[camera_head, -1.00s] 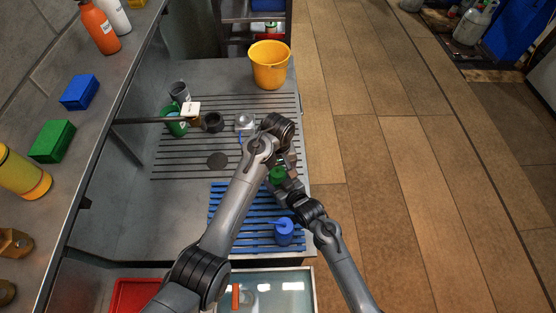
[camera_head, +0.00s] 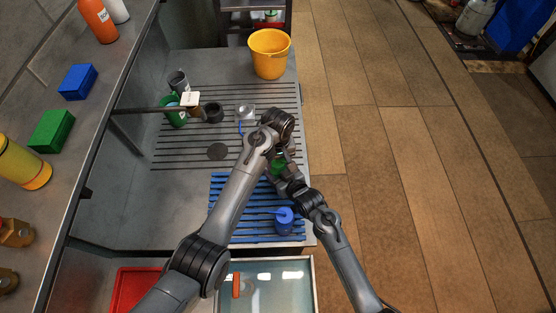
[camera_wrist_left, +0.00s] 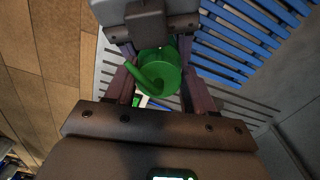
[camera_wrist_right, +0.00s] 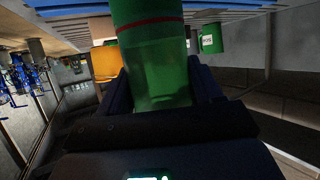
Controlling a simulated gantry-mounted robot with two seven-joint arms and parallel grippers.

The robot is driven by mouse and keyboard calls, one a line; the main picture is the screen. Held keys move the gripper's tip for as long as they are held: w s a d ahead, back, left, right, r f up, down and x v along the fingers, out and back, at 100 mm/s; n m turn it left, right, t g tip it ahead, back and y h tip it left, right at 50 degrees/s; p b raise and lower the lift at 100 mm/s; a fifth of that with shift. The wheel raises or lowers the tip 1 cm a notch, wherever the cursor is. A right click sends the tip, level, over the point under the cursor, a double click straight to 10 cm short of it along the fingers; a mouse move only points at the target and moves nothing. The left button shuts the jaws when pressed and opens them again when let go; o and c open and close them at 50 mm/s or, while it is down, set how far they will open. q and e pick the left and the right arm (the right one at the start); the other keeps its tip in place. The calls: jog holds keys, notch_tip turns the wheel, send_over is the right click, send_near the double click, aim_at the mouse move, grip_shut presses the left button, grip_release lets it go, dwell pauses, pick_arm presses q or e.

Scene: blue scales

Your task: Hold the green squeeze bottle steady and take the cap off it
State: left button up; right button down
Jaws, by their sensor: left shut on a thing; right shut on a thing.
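The green squeeze bottle (camera_head: 278,167) is partly hidden between my grippers near the right edge of the steel counter. My left gripper (camera_head: 285,156) is shut on its green cap (camera_wrist_left: 165,72); the left wrist view shows the cap and its spout from above between the fingers. My right gripper (camera_head: 283,178) is shut on the bottle's body (camera_wrist_right: 158,65), which is translucent green with a red line in the right wrist view. The cap is on the bottle as far as I can tell; the joint between them is hidden.
A blue spouted bottle (camera_head: 284,222) stands on the blue slatted rack (camera_head: 230,215) close by. A yellow bucket (camera_head: 270,55) stands at the back right. A basin (camera_head: 292,290) lies in front.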

pick_arm(q)
jog(key=n, duration=0.6)
jog(key=shift+d, duration=0.25)
jog(key=shift+c, duration=0.3)
jog(key=shift+w+r, duration=0.1)
jog(key=shift+r, duration=0.2)
jog(key=shift+r, duration=0.75)
jog(key=shift+r, duration=0.15)
jog(key=shift+r, duration=1.9)
pick_arm(e)
jog(key=shift+c, duration=0.6)
grip_release()
